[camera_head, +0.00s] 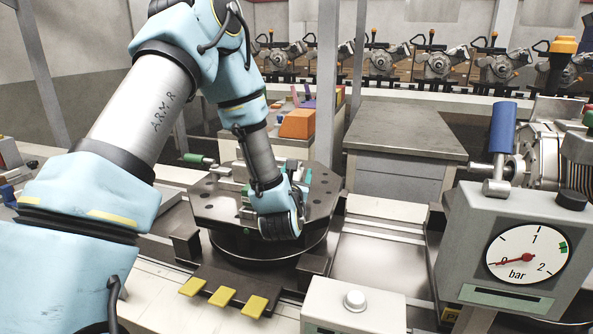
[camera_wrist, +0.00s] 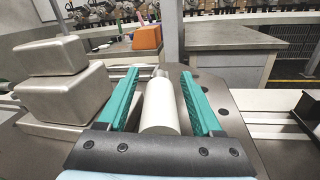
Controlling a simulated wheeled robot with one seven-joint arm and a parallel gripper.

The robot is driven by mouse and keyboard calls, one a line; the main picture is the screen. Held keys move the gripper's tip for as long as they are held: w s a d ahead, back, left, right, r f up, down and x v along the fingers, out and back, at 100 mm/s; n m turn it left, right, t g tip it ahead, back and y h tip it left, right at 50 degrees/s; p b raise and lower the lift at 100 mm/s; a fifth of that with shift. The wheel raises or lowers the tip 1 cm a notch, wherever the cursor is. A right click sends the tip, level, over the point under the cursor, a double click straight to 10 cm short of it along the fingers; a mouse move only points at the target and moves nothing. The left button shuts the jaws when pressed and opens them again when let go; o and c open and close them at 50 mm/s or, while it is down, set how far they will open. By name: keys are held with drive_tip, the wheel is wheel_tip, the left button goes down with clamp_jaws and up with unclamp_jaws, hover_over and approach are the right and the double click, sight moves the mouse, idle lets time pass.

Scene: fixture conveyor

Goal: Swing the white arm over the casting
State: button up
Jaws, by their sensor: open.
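My gripper (camera_wrist: 160,74) is open in the wrist view, with its two teal fingers spread apart. A white cylinder (camera_wrist: 159,108), probably the white arm or its grip, lies between the fingers, with a gap on each side. A grey casting-like body of stacked blocks (camera_wrist: 64,96) stands just left of the left finger. In the head view my gripper (camera_head: 279,190) is low over the dark fixture plate (camera_head: 207,205). My wrist hides most of the casting and the white arm there.
A gauge box (camera_head: 475,235) with a blue-handled lever (camera_head: 502,128) stands at the right. A white box with a button (camera_head: 354,301) is in front. Yellow tabs (camera_head: 222,296) lie at the fixture's front. A grey cabinet (camera_head: 405,130) stands behind. A green-ended handle (camera_head: 196,158) sticks out left.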

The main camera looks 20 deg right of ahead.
drive_tip(key=shift+c, duration=0.4)
clamp_jaws()
idle(1.0)
